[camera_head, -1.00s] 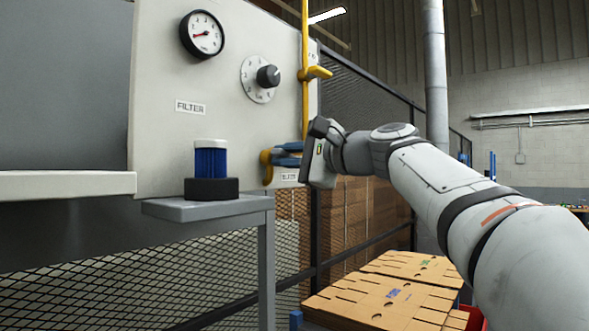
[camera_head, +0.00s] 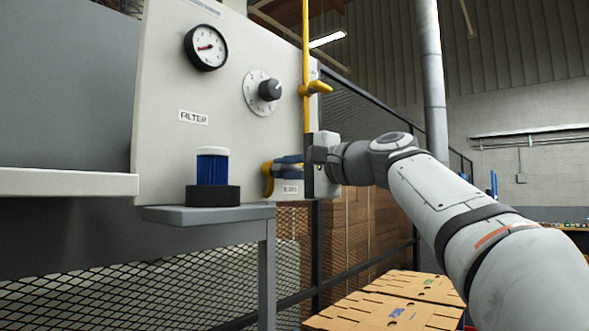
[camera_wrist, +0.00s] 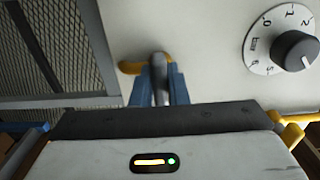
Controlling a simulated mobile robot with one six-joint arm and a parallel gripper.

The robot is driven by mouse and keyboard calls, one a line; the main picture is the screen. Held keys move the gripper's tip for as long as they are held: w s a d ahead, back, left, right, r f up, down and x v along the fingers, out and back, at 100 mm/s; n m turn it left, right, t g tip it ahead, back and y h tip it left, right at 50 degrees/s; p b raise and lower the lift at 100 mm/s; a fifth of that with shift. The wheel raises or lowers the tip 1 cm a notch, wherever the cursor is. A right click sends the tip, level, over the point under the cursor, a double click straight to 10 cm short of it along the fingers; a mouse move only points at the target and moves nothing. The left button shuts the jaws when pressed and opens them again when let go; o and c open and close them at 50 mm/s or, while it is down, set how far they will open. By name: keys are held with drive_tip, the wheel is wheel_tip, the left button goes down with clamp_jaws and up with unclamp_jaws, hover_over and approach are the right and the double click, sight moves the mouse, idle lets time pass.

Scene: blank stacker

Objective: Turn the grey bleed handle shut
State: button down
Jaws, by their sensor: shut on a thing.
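The grey bleed handle (camera_wrist: 159,80) sits between the two blue fingers of my gripper (camera_wrist: 160,92) in the wrist view, pointing toward the wrist. My gripper is shut on it. Its yellow valve body (camera_wrist: 131,68) shows just left of the fingertips. In the head view my gripper (camera_head: 288,165) reaches in from the right, with its fingers beside the yellow valve body (camera_head: 267,178) low on the pale panel (camera_head: 225,125). The grey handle itself is hidden by the fingers there. A small label (camera_head: 290,189) sits below the fingers.
A blue filter (camera_head: 212,168) stands on a grey shelf (camera_head: 225,213) to the left. Mesh fencing and flat cardboard blanks (camera_head: 385,313) are below.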

drive_tip(key=shift+r, duration=0.25)
drive_tip(key=c, duration=1.6)
unclamp_jaws()
drive_tip(key=shift+w+a+f, duration=0.1)
drive_tip(key=shift+a, duration=0.1)
drive_tip(key=shift+o, duration=0.8)
drive_tip(key=shift+d, duration=0.1)
drive_tip(key=shift+f, duration=0.1)
drive_tip(key=b+v, duration=0.1)
drive_tip(key=v, duration=0.6)
drive_tip(key=shift+s+d+b, duration=0.3)
drive_tip(key=shift+b, duration=0.1)
